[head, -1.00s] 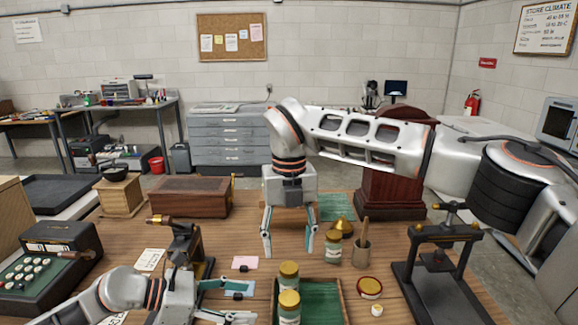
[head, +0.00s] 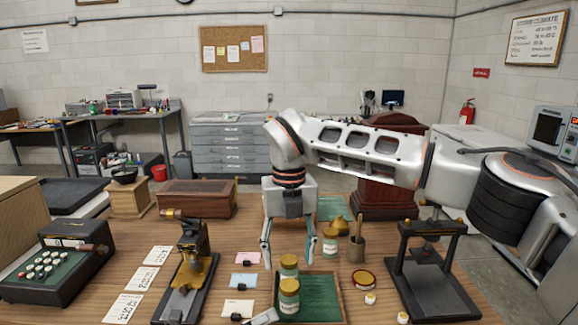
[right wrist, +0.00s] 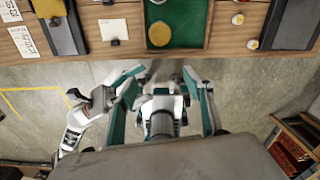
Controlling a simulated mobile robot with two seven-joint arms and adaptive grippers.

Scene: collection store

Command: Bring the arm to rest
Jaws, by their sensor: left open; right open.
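My right gripper (head: 288,254) hangs fingers-down over the table in the head view. Its two teal-lined fingers are wide apart with nothing between them, just behind the jars at the green tray. Its arm reaches in from the right above the table. My left gripper (head: 263,317) shows only as a grey piece at the bottom edge of the head view, in front of the green tray; its fingers are mostly hidden there. In the right wrist view, white and teal arm parts show in front of the table edge, over the floor.
A green tray (head: 322,298) with jars (head: 289,298) is near the front. A black press (head: 430,285) stands right, a brass-and-black device (head: 192,270) left, a keyed machine (head: 55,262) far left. A wooden pestle cup (head: 357,248), small pots and cards lie between.

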